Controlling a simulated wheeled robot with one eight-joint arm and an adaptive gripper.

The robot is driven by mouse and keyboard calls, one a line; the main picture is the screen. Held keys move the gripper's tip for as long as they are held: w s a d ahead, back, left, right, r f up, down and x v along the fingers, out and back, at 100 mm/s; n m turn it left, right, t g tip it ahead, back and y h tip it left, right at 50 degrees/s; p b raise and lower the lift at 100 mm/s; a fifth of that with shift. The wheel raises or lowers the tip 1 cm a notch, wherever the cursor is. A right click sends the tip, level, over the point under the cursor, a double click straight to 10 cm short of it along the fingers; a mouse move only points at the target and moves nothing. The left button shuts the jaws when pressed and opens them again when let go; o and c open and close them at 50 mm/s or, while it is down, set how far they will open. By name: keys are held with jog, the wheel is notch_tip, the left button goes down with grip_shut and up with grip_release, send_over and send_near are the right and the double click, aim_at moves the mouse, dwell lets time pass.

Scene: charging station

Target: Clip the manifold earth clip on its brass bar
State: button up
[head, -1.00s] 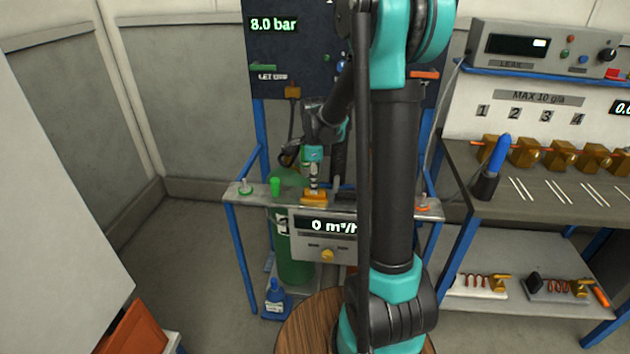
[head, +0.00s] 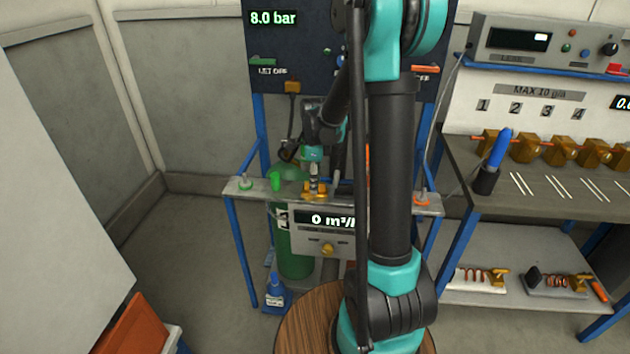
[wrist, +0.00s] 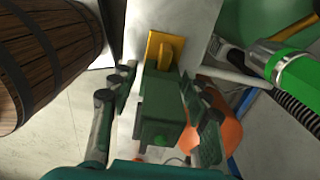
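In the wrist view, a dark green block (wrist: 160,108), which looks like the earth clip, sits between the fingers of my gripper (wrist: 158,90). Pale surface shows between the left finger and the block, so the gripper looks open around it. The block overlaps the near end of a yellow brass piece (wrist: 172,46), which looks like the bar; I cannot tell whether it is seated on it. In the head view, my gripper (head: 314,172) is small and points down at brass parts (head: 316,195) on the narrow metal shelf (head: 258,189). The clip is not distinguishable there.
A green-collared hose fitting (wrist: 293,72) lies close on the right in the wrist view, with an orange object (wrist: 220,112) below it. A wooden barrel (wrist: 50,55) stands at left. A green gas cylinder (head: 294,252) stands under the shelf. The bench (head: 560,195) is at right.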

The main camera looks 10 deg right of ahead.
jog(key=shift+o, duration=0.6)
notch_tip(320, 180, up, 12)
dwell(0.5)
